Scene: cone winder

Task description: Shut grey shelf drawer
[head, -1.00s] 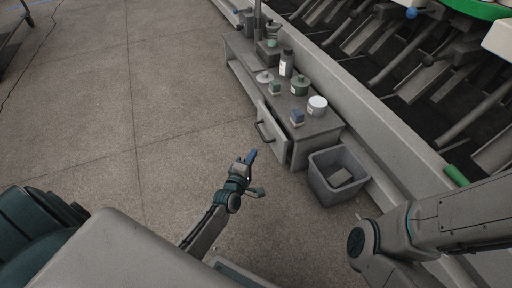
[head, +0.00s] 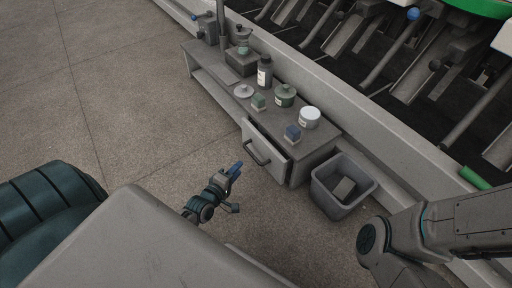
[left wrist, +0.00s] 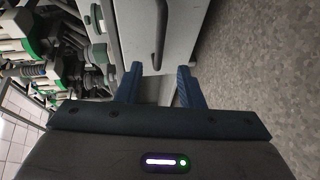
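The grey shelf (head: 321,143) stands along the machine in the head view. Its drawer (head: 266,149) sticks out of the front a little, with a dark bar handle (head: 256,155). My left gripper (head: 236,170) is in front of the drawer, just short of the handle and apart from it. In the left wrist view the blue fingers (left wrist: 157,84) are spread with nothing between them, and the drawer front (left wrist: 181,35) and handle (left wrist: 160,32) lie ahead. My right arm shows at the lower right of the head view, but its gripper is out of view.
Bottles, jars and small blocks stand on the shelf top, among them a white-lidded jar (head: 309,117) and a dark bottle (head: 264,72). A grey bin (head: 341,203) stands on the floor right of the shelf. The floor left of the shelf is clear.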

